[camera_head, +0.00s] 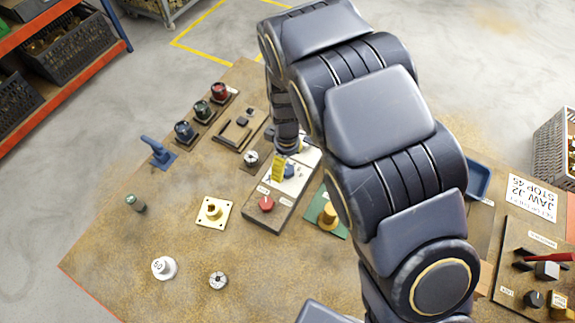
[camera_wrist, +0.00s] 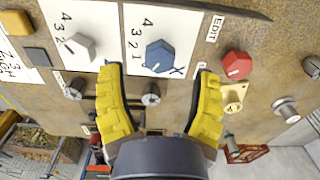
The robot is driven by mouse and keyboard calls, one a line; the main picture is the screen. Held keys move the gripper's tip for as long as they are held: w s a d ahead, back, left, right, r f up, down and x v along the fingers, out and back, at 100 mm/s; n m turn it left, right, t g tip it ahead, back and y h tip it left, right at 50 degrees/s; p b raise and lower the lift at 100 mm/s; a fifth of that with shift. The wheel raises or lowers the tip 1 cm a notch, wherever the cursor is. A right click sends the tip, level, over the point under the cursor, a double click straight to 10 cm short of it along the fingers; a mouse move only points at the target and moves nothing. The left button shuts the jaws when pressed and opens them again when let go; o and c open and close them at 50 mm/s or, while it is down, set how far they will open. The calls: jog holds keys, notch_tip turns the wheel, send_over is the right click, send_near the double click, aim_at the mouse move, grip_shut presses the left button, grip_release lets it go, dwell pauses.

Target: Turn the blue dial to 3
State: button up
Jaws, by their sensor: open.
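The blue dial (camera_wrist: 158,57) sits on a white plate marked 1, 2, 3, 4 and X in the wrist view. I cannot clearly tell which mark it points at. In the head view the dial (camera_head: 289,171) is partly hidden beside a yellow finger. My gripper (camera_wrist: 157,73) is open, with one yellow fingertip to each side of the blue dial and a visible gap on both sides. I see no contact with it. It also shows in the head view (camera_head: 280,166), pointing down at the panel (camera_head: 284,213).
A red knob (camera_wrist: 237,65) by an EDIT label is close to the right finger. A white dial (camera_wrist: 78,48) with its own number scale is left of the left finger. A brass part (camera_head: 328,214) on a green plate stands right of the panel.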

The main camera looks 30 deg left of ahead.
aim_at(287, 169)
jog(key=shift+f, duration=1.6)
jog(key=shift+c, duration=0.2)
grip_shut()
